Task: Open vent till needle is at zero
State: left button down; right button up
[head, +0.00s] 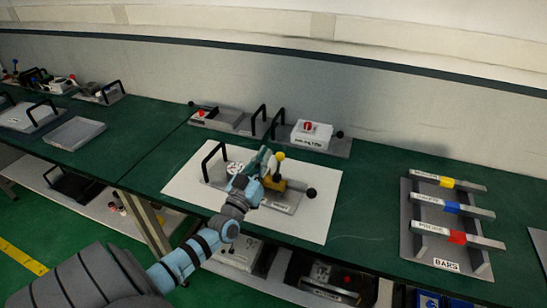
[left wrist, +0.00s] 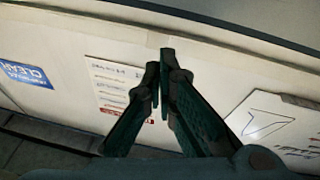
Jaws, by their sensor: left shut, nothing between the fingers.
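A grey device plate (head: 280,203) lies on a white sheet (head: 190,177) in the middle of the bench. It carries a round white dial (head: 235,168), a black handle at its left, a brass-coloured block with a yellow ball knob (head: 280,156), and a black ball knob (head: 311,192) at its right end. The needle is too small to read. The small label is not legible, so I cannot tell which part is the vent. My left gripper (head: 264,154) is shut and empty, just left of the yellow knob; contact is unclear. Its fingers also show in the left wrist view (left wrist: 161,72). My right gripper is not in view.
Behind stand a plate with a red knob (head: 202,112) and a white box with a red switch (head: 312,134). A rack of bars with yellow, blue and red bands (head: 432,247) is at right. Green bench top is bare between sheet and rack. Wall signs (left wrist: 22,75) show.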

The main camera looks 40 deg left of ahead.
aim_at(279, 164)
pick_arm(q)
jog(key=w+f+b, duration=0.2)
jog(key=w, duration=0.1)
jog(key=w+f+b, duration=0.1)
jog(key=shift+w+a, duration=0.15)
jog(key=shift+w, duration=0.05)
jog(key=shift+r, duration=0.1)
jog(key=shift+w+a+f+b, duration=0.15)
jog(key=shift+w+f+b, duration=0.05)
jog(key=shift+w+b, duration=0.3)
jog(key=shift+w+a+f+b, duration=0.1)
jog(key=shift+w+f+b, duration=0.05)
jog(key=shift+w+b, duration=0.25)
